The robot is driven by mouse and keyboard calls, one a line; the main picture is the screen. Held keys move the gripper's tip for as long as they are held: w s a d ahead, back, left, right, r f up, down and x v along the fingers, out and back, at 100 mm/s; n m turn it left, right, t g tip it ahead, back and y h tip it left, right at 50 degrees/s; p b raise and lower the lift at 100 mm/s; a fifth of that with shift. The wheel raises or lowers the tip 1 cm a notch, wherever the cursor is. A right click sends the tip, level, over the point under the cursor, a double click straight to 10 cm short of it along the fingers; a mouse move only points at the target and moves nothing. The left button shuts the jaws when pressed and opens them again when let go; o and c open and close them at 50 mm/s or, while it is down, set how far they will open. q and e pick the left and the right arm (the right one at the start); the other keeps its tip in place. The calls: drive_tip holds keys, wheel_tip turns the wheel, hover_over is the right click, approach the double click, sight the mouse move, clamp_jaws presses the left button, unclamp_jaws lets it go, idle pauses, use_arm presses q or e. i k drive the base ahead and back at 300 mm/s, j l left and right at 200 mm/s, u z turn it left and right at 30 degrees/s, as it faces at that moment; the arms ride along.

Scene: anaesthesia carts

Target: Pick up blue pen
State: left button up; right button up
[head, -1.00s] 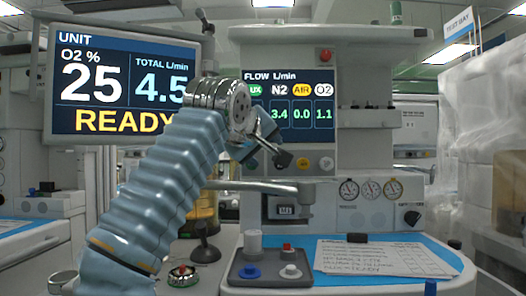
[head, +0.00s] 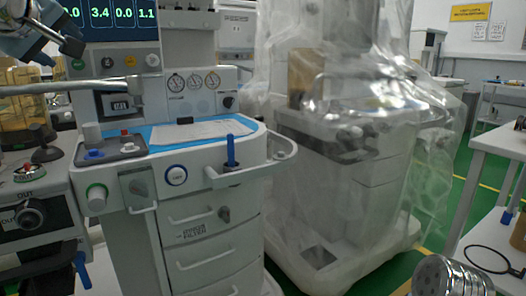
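A blue pen (head: 231,150) stands upright in a small grey side tray (head: 238,177) at the right edge of the anaesthesia cart, in the head view. My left gripper (head: 70,33) is at the top left, in front of the cart's flow display and well away from the pen. Its dark fingers show only in part, so I cannot tell whether it is open. A ribbed metal part of my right arm shows at the bottom right; the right gripper's fingers are out of frame.
The cart's blue worktop (head: 160,132) bears a paper sheet (head: 190,131) and a dark tray (head: 108,150) with knobs. A plastic-covered cart (head: 340,150) stands to the right. A white shelf table (head: 500,150) is at the far right. Green floor lies between them.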

sight(230, 136)
drive_tip(key=k+l, duration=0.2)
drive_tip(key=k, duration=0.3)
drive_tip(key=k+l, duration=0.2)
drive_tip(key=k, duration=0.3)
